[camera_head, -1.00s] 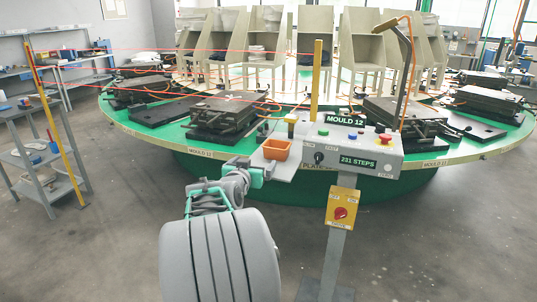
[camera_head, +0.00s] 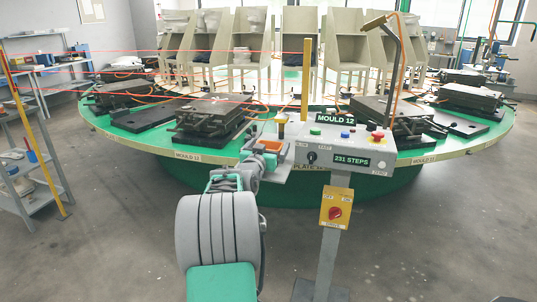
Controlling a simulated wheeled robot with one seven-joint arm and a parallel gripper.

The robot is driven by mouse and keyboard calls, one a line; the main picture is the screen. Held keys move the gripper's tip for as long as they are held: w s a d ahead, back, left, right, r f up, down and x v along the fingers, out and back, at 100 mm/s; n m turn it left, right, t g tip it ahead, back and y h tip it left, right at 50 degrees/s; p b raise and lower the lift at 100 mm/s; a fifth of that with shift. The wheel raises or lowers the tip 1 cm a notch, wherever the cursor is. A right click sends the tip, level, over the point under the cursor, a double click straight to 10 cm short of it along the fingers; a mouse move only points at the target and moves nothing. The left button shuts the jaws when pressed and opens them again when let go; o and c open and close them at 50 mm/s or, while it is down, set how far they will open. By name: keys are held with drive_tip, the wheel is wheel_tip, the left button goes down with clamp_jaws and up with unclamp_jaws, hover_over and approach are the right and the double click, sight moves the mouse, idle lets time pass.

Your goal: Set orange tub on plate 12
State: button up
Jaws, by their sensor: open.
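The orange tub (camera_head: 267,145) stands at the left end of the control panel, by a small grey shelf (camera_head: 291,164). Its lower front is hidden behind my gripper (camera_head: 262,157). My gripper is open and right at the tub; I cannot tell whether the fingers touch it or straddle it. The plate's own surface cannot be made out clearly.
The control panel (camera_head: 340,150) with buttons, on a post with a yellow switch box (camera_head: 335,207), stands right of my arm. The green carousel (camera_head: 160,145) carries several moulds behind. A yellow upright (camera_head: 306,80) rises behind the panel. The floor at right is clear.

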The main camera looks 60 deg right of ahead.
drive_tip(key=c, duration=1.5)
